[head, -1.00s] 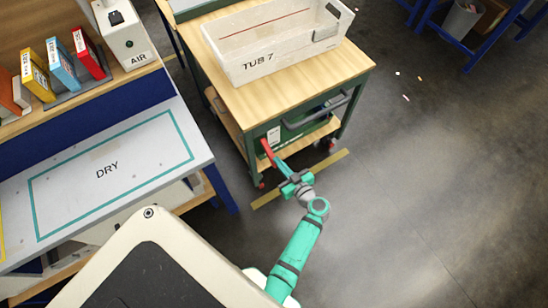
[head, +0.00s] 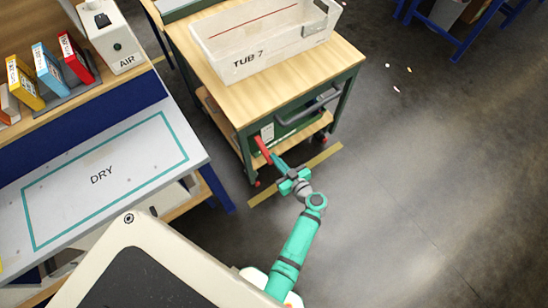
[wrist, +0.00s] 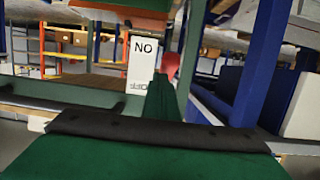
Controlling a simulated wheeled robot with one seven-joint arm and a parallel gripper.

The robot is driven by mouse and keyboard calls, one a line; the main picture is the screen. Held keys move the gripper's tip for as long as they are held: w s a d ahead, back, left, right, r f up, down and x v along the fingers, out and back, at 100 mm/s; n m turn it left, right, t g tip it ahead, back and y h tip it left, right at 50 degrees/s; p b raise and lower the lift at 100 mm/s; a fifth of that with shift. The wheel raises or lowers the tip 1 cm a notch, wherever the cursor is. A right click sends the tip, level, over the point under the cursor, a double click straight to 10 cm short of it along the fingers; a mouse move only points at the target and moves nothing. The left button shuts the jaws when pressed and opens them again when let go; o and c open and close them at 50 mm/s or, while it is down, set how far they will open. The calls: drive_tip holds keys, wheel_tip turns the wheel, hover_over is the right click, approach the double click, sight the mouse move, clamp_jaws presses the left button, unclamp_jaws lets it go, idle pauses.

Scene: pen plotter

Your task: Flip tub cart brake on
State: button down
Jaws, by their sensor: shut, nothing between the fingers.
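The tub cart (head: 342,52) has a wood top and a green frame. Its red brake lever (head: 263,150) sticks up at a tilt from the near end, beside a white label (head: 267,132). My gripper (head: 276,162) is shut and empty, its tip close to the lever's lower part. In the wrist view the red lever (wrist: 171,65) shows just beyond my green fingers (wrist: 163,102), which hide its lower part. I cannot tell whether they touch.
A white tub (head: 285,48) marked TUB 7 stands on the cart. A grey handle (head: 309,107) juts from the cart's near end. A bench (head: 150,170) with a DRY area lies to the left. The floor (head: 430,170) to the right is mostly clear.

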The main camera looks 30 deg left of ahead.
drive_tip(key=f+v, duration=0.1)
drive_tip(key=v, duration=1)
drive_tip(key=shift+s+d+f, duration=0.2)
drive_tip(key=shift+d, duration=0.2)
drive_tip(key=shift+w, duration=0.1)
